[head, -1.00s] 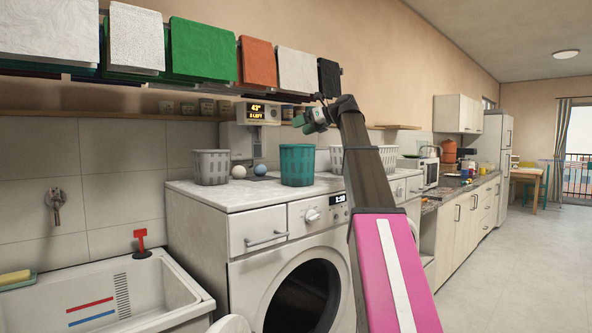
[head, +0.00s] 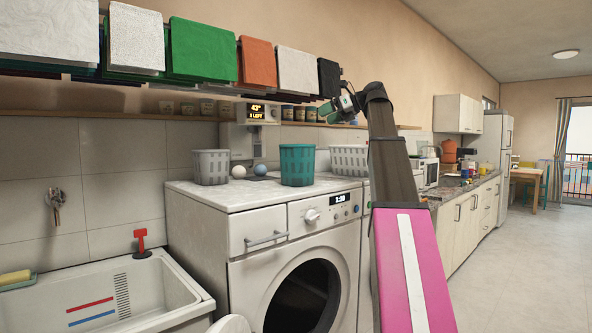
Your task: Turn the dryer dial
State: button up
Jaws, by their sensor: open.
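A white front-loading machine (head: 247,290) stands in the middle, with a dark round opening. Its panel has a pale round dial (head: 312,216), a lit display and small buttons to the right of the dial. A second white machine stands to its right, mostly hidden behind my arm; only a sliver of its front (head: 366,215) shows, and its controls are hidden. I cannot tell for sure which machine is the dryer. My gripper (head: 326,112) is open, up near the shelf, well above the machine tops and apart from the dial. It looks empty.
A grey basket (head: 211,167), a teal basket (head: 297,165), a white basket (head: 350,158) and two balls stand on the machines. Folded towels (head: 205,50) hang above on a rack. A sink (head: 110,300) is at left. The floor at right is clear.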

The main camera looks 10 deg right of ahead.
aim_at(311, 216)
jog(key=k+l, duration=0.1)
jog(key=l, duration=0.25)
jog(key=k+l, duration=0.15)
jog(key=l, duration=0.15)
jog(key=k+l, duration=0.1)
jog(key=l, duration=0.25)
jog(key=k+l, duration=0.15)
jog(key=l, duration=0.15)
